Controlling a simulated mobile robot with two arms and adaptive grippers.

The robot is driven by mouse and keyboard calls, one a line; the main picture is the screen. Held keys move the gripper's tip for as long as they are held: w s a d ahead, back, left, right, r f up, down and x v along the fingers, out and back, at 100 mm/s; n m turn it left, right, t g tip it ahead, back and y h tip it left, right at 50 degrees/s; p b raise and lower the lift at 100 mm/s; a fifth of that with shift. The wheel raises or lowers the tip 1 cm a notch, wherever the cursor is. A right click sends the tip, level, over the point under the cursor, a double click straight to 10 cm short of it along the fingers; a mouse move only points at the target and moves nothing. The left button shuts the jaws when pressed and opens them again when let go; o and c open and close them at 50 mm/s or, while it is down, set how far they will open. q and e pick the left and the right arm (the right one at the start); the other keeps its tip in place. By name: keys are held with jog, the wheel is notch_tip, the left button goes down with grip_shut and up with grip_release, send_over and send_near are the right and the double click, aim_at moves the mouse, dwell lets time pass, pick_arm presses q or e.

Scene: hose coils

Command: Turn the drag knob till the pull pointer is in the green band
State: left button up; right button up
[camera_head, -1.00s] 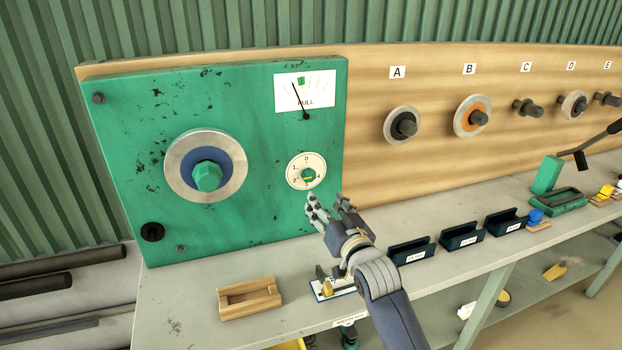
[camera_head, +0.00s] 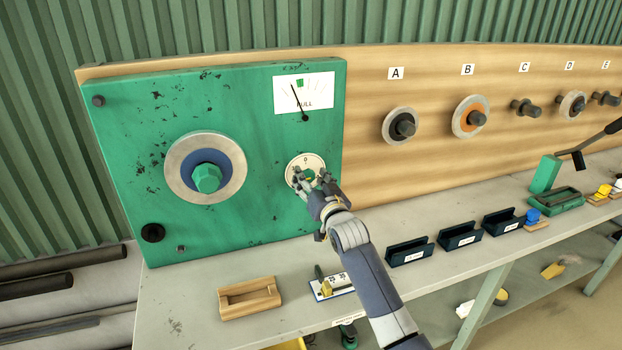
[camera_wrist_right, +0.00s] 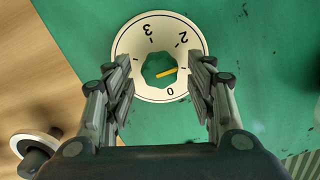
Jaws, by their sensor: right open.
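The drag knob (camera_wrist_right: 155,62) is a small green faceted knob with a yellow mark, on a round white numbered dial (camera_wrist_right: 128,45). In the right wrist view the mark points right, past the 0 and short of the 2; a finger covers the dial edge there. My right gripper (camera_head: 310,181) is open at the dial. In the wrist view its fingers stand either side of the knob, with gaps. The pull gauge (camera_head: 318,92) is above; its thin black pointer (camera_head: 298,99) leans left, its tip just left of the green band (camera_head: 300,83). My left gripper is out of view.
A large hub with a green hex centre (camera_head: 207,178) is on the green panel (camera_head: 120,130), left of the dial. A wooden block (camera_head: 249,298), a small stand with a yellow piece (camera_head: 325,284) and dark trays (camera_head: 410,251) are on the bench below. Pegs line the wooden board at right.

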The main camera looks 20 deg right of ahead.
jog(key=shift+w, duration=0.1)
jog(key=c, duration=1.1)
jog(key=shift+o, duration=0.2)
jog(key=n+p, duration=0.1)
jog(key=n, duration=0.3)
jog(key=shift+a+n+p, duration=0.1)
jog(key=shift+n+p, duration=0.2)
jog(key=n, duration=0.5)
jog(key=shift+a+p, duration=0.1)
jog(key=shift+p, duration=0.25)
jog(key=shift+n, duration=0.3)
jog(key=o, duration=1.1)
jog(key=shift+c, duration=0.2)
